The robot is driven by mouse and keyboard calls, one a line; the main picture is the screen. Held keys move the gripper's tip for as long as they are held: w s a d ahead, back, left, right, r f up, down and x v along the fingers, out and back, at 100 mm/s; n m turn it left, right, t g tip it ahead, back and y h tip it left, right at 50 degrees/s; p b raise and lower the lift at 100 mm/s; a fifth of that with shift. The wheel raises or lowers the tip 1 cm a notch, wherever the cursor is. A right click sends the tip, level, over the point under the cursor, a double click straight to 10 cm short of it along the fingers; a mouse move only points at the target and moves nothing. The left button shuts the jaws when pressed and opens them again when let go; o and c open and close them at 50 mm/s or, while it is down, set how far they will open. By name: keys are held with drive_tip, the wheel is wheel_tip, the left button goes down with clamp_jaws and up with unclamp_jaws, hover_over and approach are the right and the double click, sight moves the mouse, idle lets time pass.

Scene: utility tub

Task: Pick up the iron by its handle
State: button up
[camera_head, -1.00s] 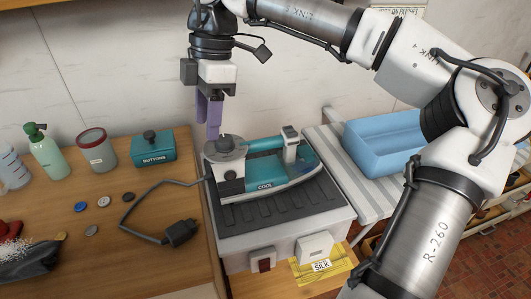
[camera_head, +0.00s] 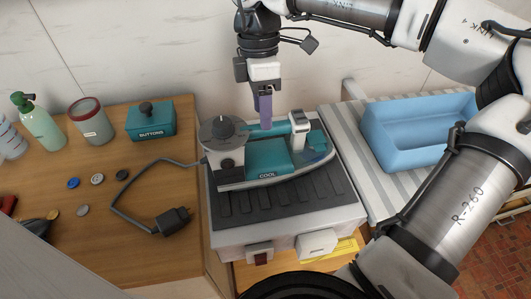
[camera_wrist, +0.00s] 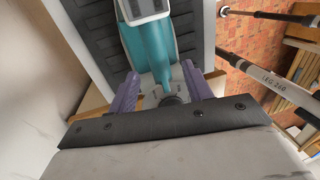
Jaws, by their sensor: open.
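The iron (camera_head: 262,171) is teal and white with a "COOL" label and lies on a dark ridged rest (camera_head: 285,200). Its teal handle (camera_head: 277,131) runs between a round grey dial (camera_head: 222,128) at the left and a white post (camera_head: 299,131) at the right. My gripper (camera_head: 266,122) points down with purple fingers at the handle, just right of the dial. In the wrist view my gripper (camera_wrist: 163,82) is open, with one finger on each side of the narrow teal part of the iron (camera_wrist: 153,45). Whether the fingers touch it cannot be told.
The iron's cord ends in a dark plug (camera_head: 171,220) on the wooden top. A blue tub (camera_head: 418,135) is at the right, on a striped board (camera_head: 350,135).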

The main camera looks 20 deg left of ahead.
drive_tip(key=shift+s+d+f+p, duration=0.1)
drive_tip(key=shift+f+p, duration=0.25)
drive_tip(key=shift+f, duration=0.55)
drive_tip(key=shift+s+d+f+p, duration=0.15)
drive_tip(key=shift+f+p, duration=0.2)
drive_tip(key=shift+f, duration=0.6)
drive_tip(key=shift+s+d+f+p, duration=0.1)
drive_tip(key=shift+f+p, duration=0.25)
drive_tip(key=shift+f, duration=0.55)
drive_tip(key=shift+a+r, duration=0.1)
clamp_jaws()
